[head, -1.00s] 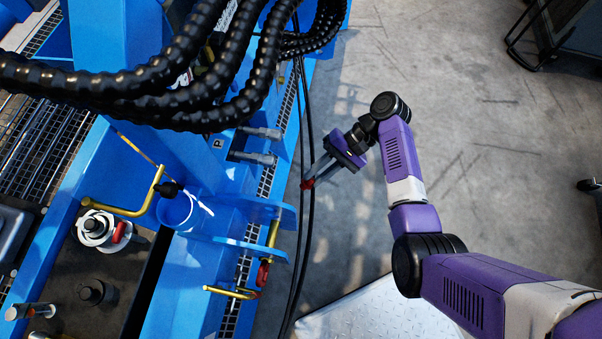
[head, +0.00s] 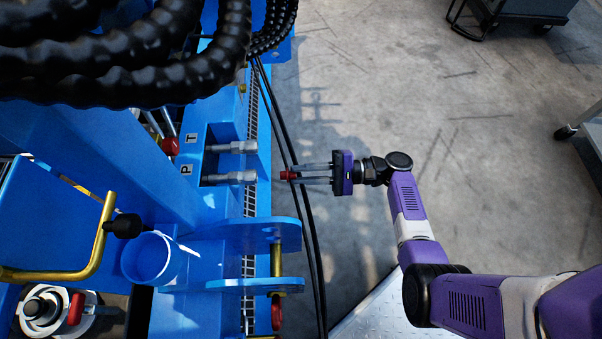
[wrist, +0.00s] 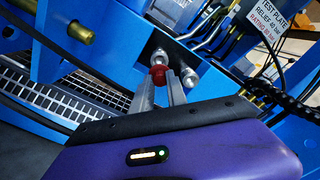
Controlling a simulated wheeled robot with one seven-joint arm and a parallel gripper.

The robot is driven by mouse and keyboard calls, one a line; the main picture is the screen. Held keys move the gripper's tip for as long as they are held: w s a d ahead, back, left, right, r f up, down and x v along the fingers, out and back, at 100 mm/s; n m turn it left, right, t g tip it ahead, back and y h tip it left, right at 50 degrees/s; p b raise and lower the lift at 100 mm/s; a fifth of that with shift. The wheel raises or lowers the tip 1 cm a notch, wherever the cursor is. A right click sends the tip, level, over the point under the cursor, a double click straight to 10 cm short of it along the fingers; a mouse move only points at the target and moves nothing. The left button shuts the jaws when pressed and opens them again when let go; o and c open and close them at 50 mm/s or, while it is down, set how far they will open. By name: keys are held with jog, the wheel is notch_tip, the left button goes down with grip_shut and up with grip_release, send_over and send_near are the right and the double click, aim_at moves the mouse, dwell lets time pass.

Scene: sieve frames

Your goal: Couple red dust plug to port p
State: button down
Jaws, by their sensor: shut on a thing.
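The small red dust plug (head: 288,175) is held at the fingertips of my gripper (head: 297,176), which is shut on it. Port P (head: 235,177) is a silver coupling beside the "P" label, pointing right from the blue frame. In the head view the plug is to its right, roughly level with it, with a visible gap. In the wrist view the red plug (wrist: 158,76) is between my fingertips (wrist: 160,86) and partly covers a silver coupling behind it. A second silver coupling shows just right of it. The plug's front face is hidden there.
The T coupling (head: 234,147) sits just above port P. Two black cables (head: 290,150) run below the gap. A blue bracket (head: 262,236) with a brass pin is nearer. Thick black hoses (head: 140,55) hang at upper left.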

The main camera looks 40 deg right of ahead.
aim_at(289, 175)
jog(key=shift+r, duration=0.15)
jog(key=shift+p+x, duration=0.65)
jog(key=shift+x, duration=1.85)
jog(key=shift+w+a, duration=0.25)
jog(key=shift+a, duration=0.15)
jog(key=shift+w+a, duration=0.15)
jog(key=shift+a, duration=0.15)
jog(key=shift+w+a, duration=0.2)
jog(key=shift+a, duration=0.05)
jog(key=c, duration=1.3)
grip_release()
jog(key=shift+o, duration=0.2)
jog(key=p+v, duration=0.1)
jog(key=v, duration=0.6)
jog(key=shift+s+d, duration=0.2)
jog(key=shift+d, duration=0.1)
